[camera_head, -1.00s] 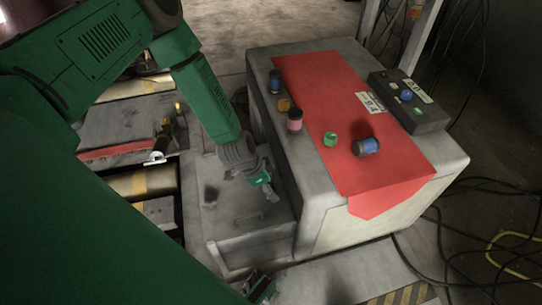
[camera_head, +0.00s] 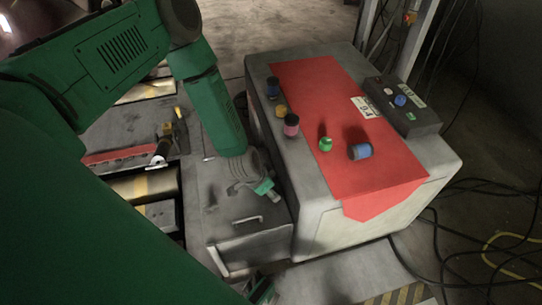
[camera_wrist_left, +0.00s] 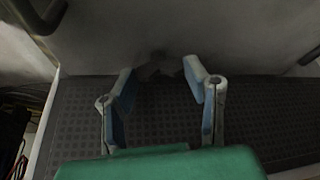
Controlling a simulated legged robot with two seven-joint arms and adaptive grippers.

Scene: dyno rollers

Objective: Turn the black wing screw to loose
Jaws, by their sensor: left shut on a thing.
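My left gripper (camera_head: 268,190) is low beside the left wall of the pale machine box, above a grey lower casing. In the left wrist view the fingers (camera_wrist_left: 160,75) stand apart, on either side of a dark blurred shape by the pale wall. This shape seems to be the black wing screw (camera_wrist_left: 156,66); its wings are too dim to make out, and I take the fingers to be shut on it. The screw cannot be made out in the head view. I see no right gripper.
The machine box (camera_head: 430,165) has a red top panel (camera_head: 335,120) with several knobs and a black control box (camera_head: 405,110). The grey casing (camera_head: 225,195) carries a metal handle (camera_head: 247,220). Rollers (camera_head: 145,185) lie to the left. Cables (camera_head: 470,240) cover the floor at right.

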